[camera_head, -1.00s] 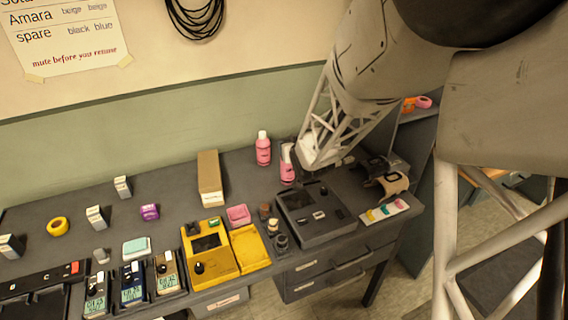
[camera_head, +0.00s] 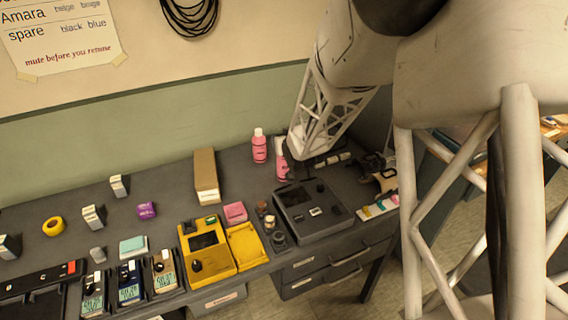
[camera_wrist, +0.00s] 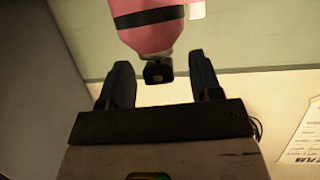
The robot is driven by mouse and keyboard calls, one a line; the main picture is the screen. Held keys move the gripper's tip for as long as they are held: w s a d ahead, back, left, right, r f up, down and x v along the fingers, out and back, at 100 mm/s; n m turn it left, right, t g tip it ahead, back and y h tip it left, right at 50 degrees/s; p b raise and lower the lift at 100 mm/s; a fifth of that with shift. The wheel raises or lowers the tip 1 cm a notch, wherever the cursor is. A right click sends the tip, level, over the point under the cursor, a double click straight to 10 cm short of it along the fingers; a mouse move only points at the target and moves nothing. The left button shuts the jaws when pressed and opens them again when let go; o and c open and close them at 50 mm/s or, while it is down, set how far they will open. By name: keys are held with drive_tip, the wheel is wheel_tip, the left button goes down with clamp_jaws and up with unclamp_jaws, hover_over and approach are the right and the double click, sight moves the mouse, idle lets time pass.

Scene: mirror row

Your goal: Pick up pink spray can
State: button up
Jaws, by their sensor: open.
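Two pink cans stand on the grey bench. One pink can with a white top (camera_head: 259,147) stands clear to the left of my arm. The other pink can (camera_head: 281,168) stands right beside my gripper, partly hidden by the arm's end. In the wrist view a pink can (camera_wrist: 148,35) with a black band and a small dark tip fills the top middle. My gripper (camera_wrist: 159,62) is open, with one dark finger on each side of the can's tip. The can's body lies beyond the fingertips, and I see no grip on it.
A dark grey device (camera_head: 312,213) sits just in front of my gripper. A tall cardboard box (camera_head: 206,175) and a yellow device (camera_head: 206,250) are to the left. The wall is close behind the cans. The bench's right end holds a colourful card (camera_head: 377,207).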

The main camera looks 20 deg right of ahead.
drive_tip(key=shift+w+f, duration=0.2)
drive_tip(key=shift+w, duration=0.15)
drive_tip(key=shift+c, duration=0.4)
clamp_jaws()
